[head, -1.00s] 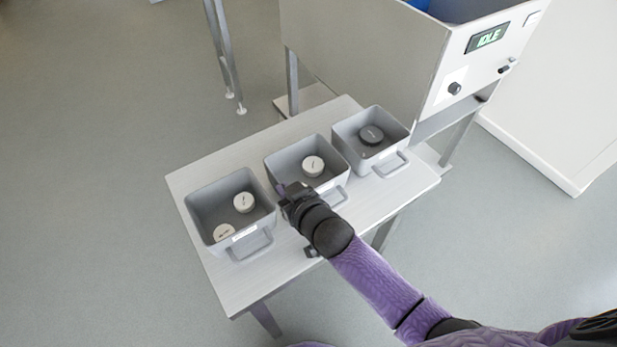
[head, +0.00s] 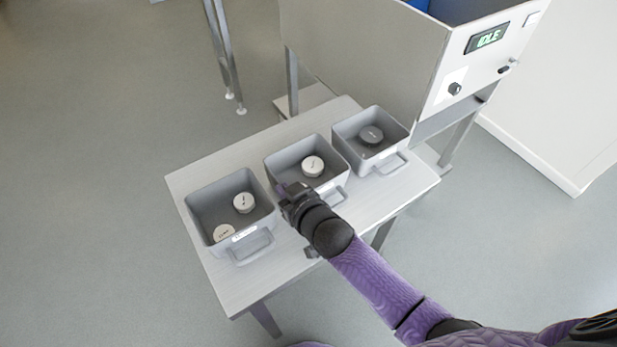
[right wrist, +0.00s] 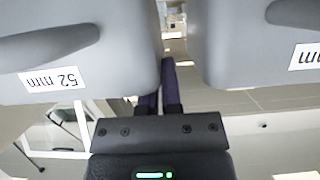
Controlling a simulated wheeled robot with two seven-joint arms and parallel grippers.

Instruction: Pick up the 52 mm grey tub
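Three grey tubs stand in a row on the table in the head view. The middle tub (head: 283,158) holds one white disc (head: 312,166); the right wrist view, which is upside down, shows a tub labelled 52 mm (right wrist: 120,65) that seems to be this one. My right gripper (head: 282,189) is low between the left tub (head: 200,203) and the middle tub, by their handle sides. In the right wrist view its purple fingers (right wrist: 161,92) lie close together, with nothing visible between them. My left gripper is out of view.
The left tub holds two white discs and the right tub (head: 345,130) a dark disc (head: 371,134). A white machine (head: 370,60) with a display reading IDLE stands behind the table (head: 190,175). Bare tabletop shows in front of the tubs.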

